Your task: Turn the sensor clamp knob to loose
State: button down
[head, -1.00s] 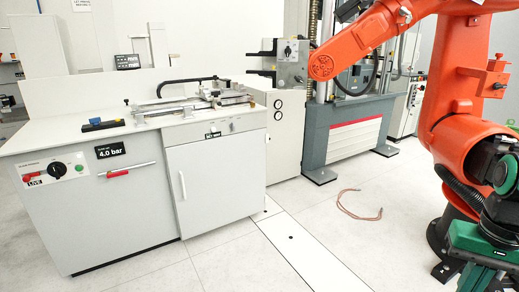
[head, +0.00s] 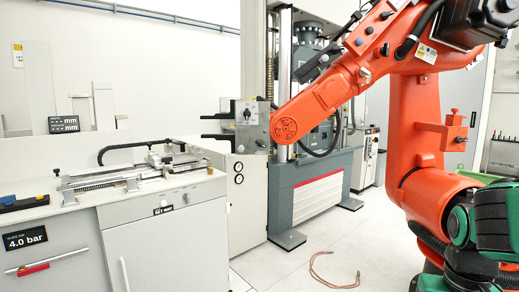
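A small black rotary knob (head: 248,114) shows on the front of a grey box (head: 262,132), which has dark arms sticking out to its left. My gripper is not in view, and nothing is seen touching the knob.
A large orange robot arm (head: 418,120) stands at right, its forearm end just in front of the box's right side. A white bench (head: 150,235) with a slide fixture (head: 130,172) fills the lower left. A reddish hose (head: 335,280) lies on the open floor.

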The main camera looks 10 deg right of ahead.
aim_at(261, 143)
jog(key=k, duration=1.2)
jog(key=u, duration=0.4)
jog(key=i, duration=2.05)
jog(key=z, duration=0.6)
